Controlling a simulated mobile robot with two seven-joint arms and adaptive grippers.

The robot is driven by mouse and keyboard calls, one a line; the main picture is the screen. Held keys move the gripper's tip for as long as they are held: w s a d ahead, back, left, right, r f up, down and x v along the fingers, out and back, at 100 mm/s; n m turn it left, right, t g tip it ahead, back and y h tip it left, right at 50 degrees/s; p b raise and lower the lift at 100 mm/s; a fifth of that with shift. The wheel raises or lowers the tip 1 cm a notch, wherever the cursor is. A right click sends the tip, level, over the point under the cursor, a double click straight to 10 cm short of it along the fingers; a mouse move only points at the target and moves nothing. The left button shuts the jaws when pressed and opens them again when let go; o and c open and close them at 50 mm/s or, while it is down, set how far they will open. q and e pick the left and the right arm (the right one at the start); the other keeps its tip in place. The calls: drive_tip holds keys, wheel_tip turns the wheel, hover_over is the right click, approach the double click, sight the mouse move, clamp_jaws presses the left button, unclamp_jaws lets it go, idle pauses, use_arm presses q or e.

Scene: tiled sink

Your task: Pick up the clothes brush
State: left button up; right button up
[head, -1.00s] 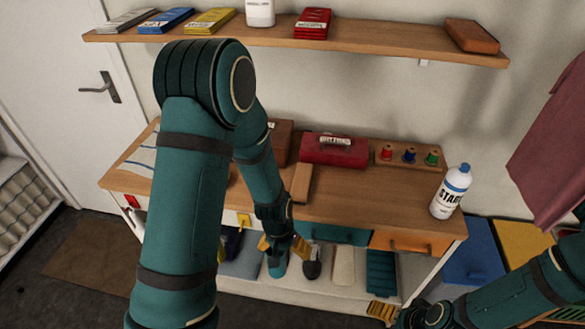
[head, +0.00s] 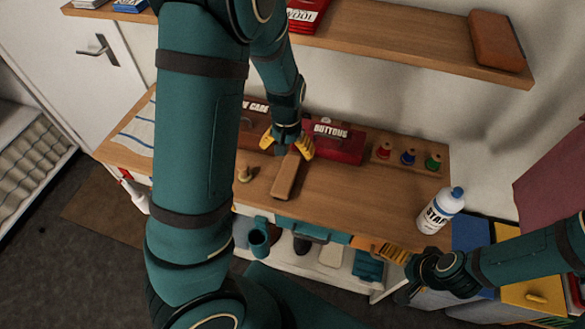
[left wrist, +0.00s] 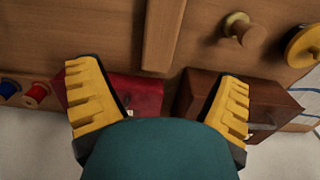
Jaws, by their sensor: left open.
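The clothes brush, seen as a long wooden block (head: 286,178), lies on the wooden worktop (head: 345,205). In the left wrist view its wooden back (left wrist: 162,32) runs in from the top edge and ends near the gap between the fingers. My left gripper (head: 287,146) is open and empty above the worktop, at the brush's far end. Its two yellow fingers (left wrist: 158,80) are spread wide in the left wrist view. No bristles are visible. My right gripper (head: 397,258) is near the worktop's front right edge; its opening is unclear.
A red buttons box (head: 338,146) and a brown box (left wrist: 258,105) stand close behind the brush. A wooden knob-like item (head: 244,175) is left of it. Thread spools (head: 408,157) and a white bottle (head: 440,211) are to the right. A shelf (head: 400,58) runs above.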

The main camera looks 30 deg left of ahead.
sight(287, 174)
use_arm(q)
drive_tip(key=f, duration=0.4)
drive_tip(key=f+b, duration=0.1)
drive_tip(key=f, duration=0.2)
drive_tip(key=shift+s+f, duration=0.1)
drive_tip(key=shift+s, duration=0.15)
drive_tip(key=shift+f+b, duration=0.45)
drive_tip(key=shift+f, duration=2.35)
drive_tip(key=shift+c, duration=0.2)
drive_tip(key=c, duration=1.3)
